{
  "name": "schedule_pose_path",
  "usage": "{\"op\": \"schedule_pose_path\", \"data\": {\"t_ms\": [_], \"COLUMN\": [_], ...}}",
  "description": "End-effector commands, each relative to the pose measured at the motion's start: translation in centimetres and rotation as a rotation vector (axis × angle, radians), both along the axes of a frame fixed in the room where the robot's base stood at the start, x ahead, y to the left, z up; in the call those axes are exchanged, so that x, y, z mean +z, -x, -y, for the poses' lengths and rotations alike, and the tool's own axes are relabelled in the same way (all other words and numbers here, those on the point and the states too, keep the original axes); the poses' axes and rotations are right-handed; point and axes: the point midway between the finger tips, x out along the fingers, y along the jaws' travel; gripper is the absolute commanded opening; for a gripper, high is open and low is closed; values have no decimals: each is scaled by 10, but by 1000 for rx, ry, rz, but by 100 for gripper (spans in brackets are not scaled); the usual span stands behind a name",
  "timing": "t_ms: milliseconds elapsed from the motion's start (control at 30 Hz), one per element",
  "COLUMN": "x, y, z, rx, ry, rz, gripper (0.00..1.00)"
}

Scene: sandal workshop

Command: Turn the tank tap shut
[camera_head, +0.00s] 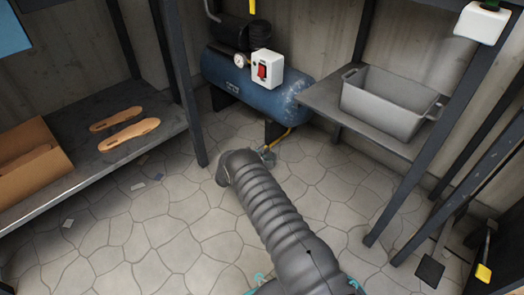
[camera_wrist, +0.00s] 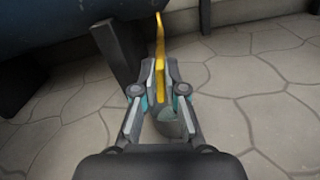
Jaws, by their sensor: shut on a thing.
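The blue tank (camera_head: 222,74) of a compressor stands on the floor against the back wall; its dark underside (camera_wrist: 50,22) fills the upper left of the wrist view. The tank tap shows as a yellow lever (camera_wrist: 159,50) below the tank. My gripper (camera_wrist: 160,69) is shut on the yellow lever, one finger on each side. In the head view, my gripper (camera_head: 266,154) is small and partly hidden by my arm. The tap's body is hidden.
A dark tank leg (camera_wrist: 119,52) stands just left of my gripper. A shelf (camera_head: 80,170) with sandal soles (camera_head: 130,134) and a cardboard box (camera_head: 50,171) is at left. A grey bin (camera_head: 385,105) sits on a shelf at right. The stone floor between is mostly clear.

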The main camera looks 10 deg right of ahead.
Motion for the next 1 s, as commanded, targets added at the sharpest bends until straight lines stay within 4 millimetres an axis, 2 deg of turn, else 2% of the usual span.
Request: {"op": "schedule_pose_path", "data": {"t_ms": [1000], "x": [-8], "y": [9], "z": [11], "rx": [-10], "ry": [-557], "rz": [772], "gripper": [0]}}
